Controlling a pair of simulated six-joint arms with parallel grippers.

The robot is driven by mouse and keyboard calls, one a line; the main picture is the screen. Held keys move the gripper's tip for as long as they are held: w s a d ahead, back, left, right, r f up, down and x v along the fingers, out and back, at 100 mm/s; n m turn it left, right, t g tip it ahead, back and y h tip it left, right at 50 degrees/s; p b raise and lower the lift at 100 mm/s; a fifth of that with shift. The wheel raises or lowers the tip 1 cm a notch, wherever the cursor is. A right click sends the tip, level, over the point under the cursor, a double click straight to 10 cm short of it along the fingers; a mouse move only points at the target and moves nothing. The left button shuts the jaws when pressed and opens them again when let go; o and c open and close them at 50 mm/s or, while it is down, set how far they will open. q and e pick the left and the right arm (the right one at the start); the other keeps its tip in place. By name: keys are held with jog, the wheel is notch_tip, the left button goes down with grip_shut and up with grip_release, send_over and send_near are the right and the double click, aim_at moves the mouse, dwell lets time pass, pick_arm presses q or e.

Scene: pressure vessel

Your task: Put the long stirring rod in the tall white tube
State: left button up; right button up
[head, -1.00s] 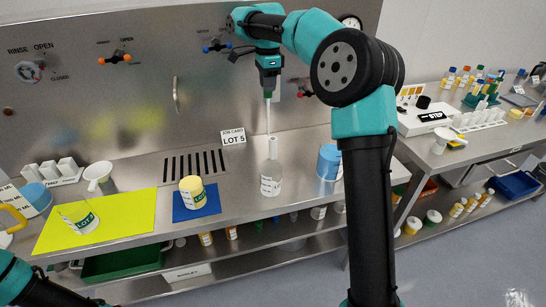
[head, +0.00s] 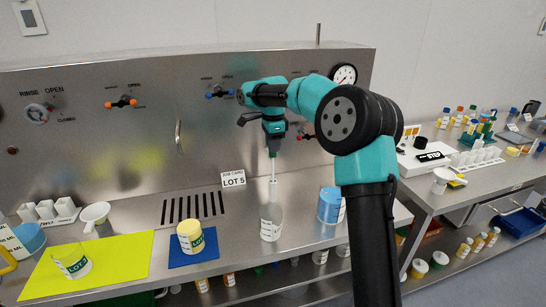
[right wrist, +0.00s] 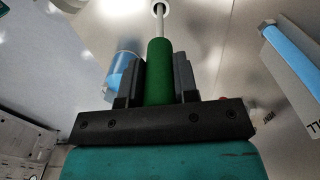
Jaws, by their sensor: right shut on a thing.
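My right gripper (head: 273,149) is shut on the green handle of the stirring rod and points down above the bench. The green handle (right wrist: 160,72) fills the space between the jaws in the right wrist view. The thin white rod (head: 273,167) hangs upright from it. Its lower end meets the mouth of a white tube (head: 273,189) and seems to be inside it; the tip is hidden. In the right wrist view the rod runs into the round white rim at the top edge. A clear labelled vessel (head: 271,222) is at the tube's lower part. My left gripper is out of view.
A blue-and-white container (head: 330,206) stands to the right of the vessel. A yellow-lidded jar (head: 190,236) on a blue mat and a jar on a yellow mat (head: 120,262) are to the left. A LOT 5 card (head: 233,179) stands behind, before the steel panel.

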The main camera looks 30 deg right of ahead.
jog(key=shift+f, duration=0.15)
jog(key=shift+f, duration=1.85)
jog(key=o, duration=0.9)
notch_tip(320, 180, up, 12)
jog(key=shift+r, duration=0.1)
